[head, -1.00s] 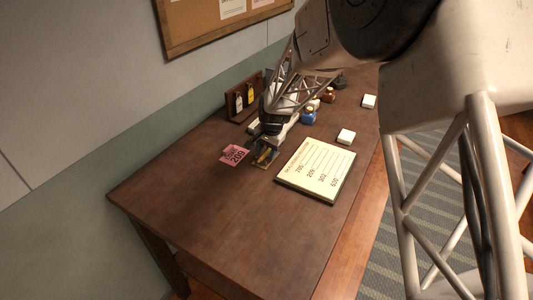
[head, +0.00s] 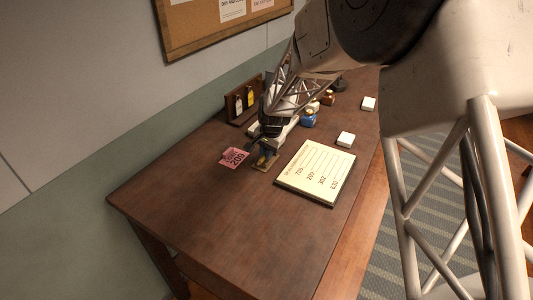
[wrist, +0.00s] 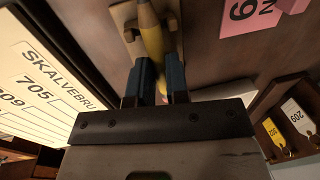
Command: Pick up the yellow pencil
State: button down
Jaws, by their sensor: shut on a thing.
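The yellow pencil (wrist: 151,36) is between the two blue-tipped fingers of my gripper (wrist: 159,78) in the wrist view. My gripper is shut on it. The pencil's pointed end lies over a small wooden holder (wrist: 128,22); I cannot tell whether it still touches it. In the head view my gripper (head: 262,152) is low over the middle of the table, between the pink card and the cream board. There my gripper hides most of the pencil.
A pink card (head: 234,157) lies left of my gripper and a cream number board (head: 316,172) lies right. A wooden tag rack (head: 243,101), a blue bottle (head: 308,119) and white blocks (head: 345,139) stand farther back. The table's (head: 215,225) near part is clear.

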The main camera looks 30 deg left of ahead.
jog(key=shift+r, duration=0.6)
notch_tip(320, 180, up, 2)
jog(key=s+d, duration=0.3)
jog(key=s, duration=0.1)
jog(key=s+d+r, duration=0.1)
jog(key=s+d, duration=0.2)
jog(key=d, duration=0.1)
jog(key=s+d, duration=0.4)
jog(key=shift+s+r, duration=0.25)
jog(key=shift+s, duration=0.1)
jog(key=w+d+r+t, duration=0.2)
jog(key=w+d+t, duration=0.1)
jog(key=w, duration=0.5)
jog(key=w+d+r+t, duration=0.2)
jog(key=w+d, duration=0.1)
jog(key=w, duration=0.6)
jog(key=shift+w+d+t, duration=0.25)
jog(key=shift+d+t, duration=0.05)
jog(key=shift+t, duration=0.1)
jog(key=shift+f, duration=0.25)
